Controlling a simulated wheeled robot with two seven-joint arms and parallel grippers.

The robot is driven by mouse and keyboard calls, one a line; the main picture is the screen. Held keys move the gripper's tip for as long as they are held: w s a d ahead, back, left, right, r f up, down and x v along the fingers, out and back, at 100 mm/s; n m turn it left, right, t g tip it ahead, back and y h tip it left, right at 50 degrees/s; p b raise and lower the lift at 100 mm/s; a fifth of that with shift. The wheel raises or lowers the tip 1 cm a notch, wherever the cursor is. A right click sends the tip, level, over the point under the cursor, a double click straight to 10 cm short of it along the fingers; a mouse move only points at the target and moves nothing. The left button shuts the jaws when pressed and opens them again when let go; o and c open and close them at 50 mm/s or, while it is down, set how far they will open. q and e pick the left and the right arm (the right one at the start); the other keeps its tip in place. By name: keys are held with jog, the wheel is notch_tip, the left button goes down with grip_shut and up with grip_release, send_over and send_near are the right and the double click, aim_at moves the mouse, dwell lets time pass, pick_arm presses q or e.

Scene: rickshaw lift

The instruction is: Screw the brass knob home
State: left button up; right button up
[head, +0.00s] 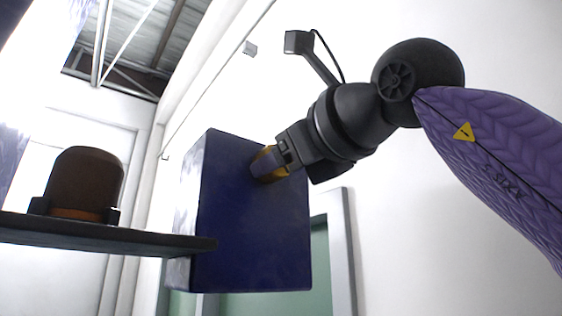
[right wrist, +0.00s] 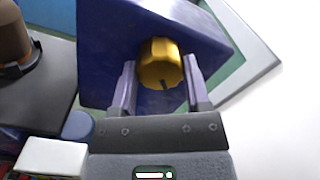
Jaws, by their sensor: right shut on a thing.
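The brass knob (right wrist: 160,63) is a faceted, gold-coloured knob with a dark mark on its side. It sits at the face of a dark blue box (head: 255,230), which also fills the upper middle of the right wrist view (right wrist: 105,40). My right gripper (right wrist: 158,88) has one finger on each side of the knob and is shut on it. In the head view my right gripper (head: 268,165) meets the box's face, and only a sliver of brass shows there. The knob's stem and any gap behind it are hidden. My left gripper is not in view.
A dark shelf (head: 110,236) juts in from the left and ends at the box. A brown rounded object (head: 86,182) in a dark holder stands on it. A green-paned door or window frame (head: 345,250) is behind the box. The room right of the box looks free.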

jog(key=shift+m+g+b, duration=0.5)
jog(key=shift+m+b, duration=0.65)
jog(key=shift+m, duration=14.55)
jog(key=o, duration=1.3)
jog(key=shift+s+d, duration=0.1)
